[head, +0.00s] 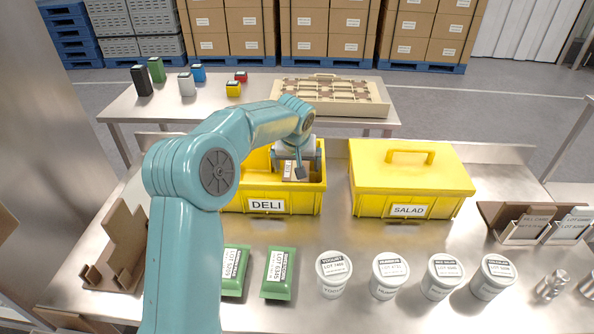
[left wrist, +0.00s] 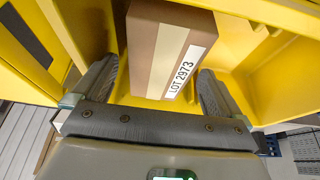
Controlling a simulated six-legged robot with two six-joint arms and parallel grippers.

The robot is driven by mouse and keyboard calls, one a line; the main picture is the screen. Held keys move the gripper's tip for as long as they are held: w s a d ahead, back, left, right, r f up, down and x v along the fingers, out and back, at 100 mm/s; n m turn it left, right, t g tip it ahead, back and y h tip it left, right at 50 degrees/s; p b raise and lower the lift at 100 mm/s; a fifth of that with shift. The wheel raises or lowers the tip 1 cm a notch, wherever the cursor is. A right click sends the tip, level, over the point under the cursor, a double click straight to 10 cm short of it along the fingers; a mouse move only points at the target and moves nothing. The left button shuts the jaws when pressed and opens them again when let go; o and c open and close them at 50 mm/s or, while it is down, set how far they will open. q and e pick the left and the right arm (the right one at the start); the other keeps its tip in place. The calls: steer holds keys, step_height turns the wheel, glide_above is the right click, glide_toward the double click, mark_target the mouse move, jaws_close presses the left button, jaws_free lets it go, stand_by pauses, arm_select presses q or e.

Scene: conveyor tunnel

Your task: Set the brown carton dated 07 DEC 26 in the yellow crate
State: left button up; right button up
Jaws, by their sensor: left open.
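The open yellow crate (head: 310,203) marked DELI stands on the steel table in the middle of the head view. A brown carton (head: 288,171) is inside it, partly hidden by my arm and gripper. In the left wrist view the carton (left wrist: 160,45) shows a pale strip and a label reading LOT 2973; no date is readable. My left gripper (head: 300,166) reaches down into the crate. It is open, its fingers on either side of the carton with a gap at each side in the left wrist view. My right gripper is not in view.
A lidded yellow crate (head: 365,198) marked SALAD stands to the right. Green packets (head: 279,272) and several white tubs (head: 334,272) line the front. Brown holders stand at the left (head: 118,250) and right (head: 495,215). A second table (head: 215,110) with small containers is behind.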

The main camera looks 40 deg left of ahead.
arm_select(q)
steer(key=v, duration=1.2)
steer(key=shift+r, duration=0.15)
